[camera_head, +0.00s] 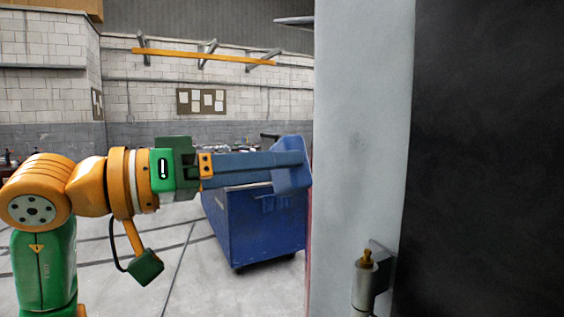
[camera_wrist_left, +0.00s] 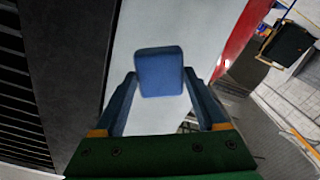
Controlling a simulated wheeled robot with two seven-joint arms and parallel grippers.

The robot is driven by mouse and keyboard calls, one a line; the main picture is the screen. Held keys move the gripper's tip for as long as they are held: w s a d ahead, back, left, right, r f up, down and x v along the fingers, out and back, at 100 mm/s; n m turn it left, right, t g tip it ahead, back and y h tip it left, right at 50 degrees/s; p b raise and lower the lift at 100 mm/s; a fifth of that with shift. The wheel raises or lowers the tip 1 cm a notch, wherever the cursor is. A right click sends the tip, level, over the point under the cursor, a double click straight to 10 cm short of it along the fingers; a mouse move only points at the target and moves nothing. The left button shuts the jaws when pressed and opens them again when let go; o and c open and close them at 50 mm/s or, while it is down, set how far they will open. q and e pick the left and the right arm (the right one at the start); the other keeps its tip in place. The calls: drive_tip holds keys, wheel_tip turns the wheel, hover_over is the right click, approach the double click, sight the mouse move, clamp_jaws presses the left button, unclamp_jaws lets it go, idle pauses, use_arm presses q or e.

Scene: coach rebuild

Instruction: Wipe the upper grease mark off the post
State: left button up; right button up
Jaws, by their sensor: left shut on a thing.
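The post (camera_head: 365,90) is a pale grey upright face on the right of the head view. A faint grey smudge, the upper grease mark (camera_head: 357,141), shows on it. A fainter patch may lie lower down, but I cannot tell clearly. My left gripper (camera_head: 288,160) is shut on a blue pad (camera_head: 293,178), just left of the post's near edge. In the left wrist view the pad (camera_wrist_left: 159,72) sits between the two blue fingers, with the pale post (camera_wrist_left: 205,30) behind it. I cannot tell whether the pad touches the post. My right gripper is not in view.
A hinge with a brass knob (camera_head: 367,259) sticks out low on the post. A dark panel (camera_head: 490,150) stands to the right of the post. A blue wheeled cart (camera_head: 255,232) stands on the floor behind my left arm. Open floor lies left of the cart.

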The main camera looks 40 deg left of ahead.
use_arm(q)
drive_tip(key=w+d+p, duration=0.3)
drive_tip(key=w+d, duration=0.1)
drive_tip(key=w, duration=0.1)
drive_tip(key=shift+w, duration=0.25)
drive_tip(key=shift+p+x, duration=0.6)
drive_tip(key=shift+x, duration=0.45)
idle(0.6)
wheel_tip(320, 180, up, 4)
drive_tip(key=p, duration=0.4)
drive_tip(key=shift+r, duration=0.15)
wheel_tip(320, 180, down, 5)
drive_tip(key=b, duration=0.4)
drive_tip(key=shift+r, duration=0.35)
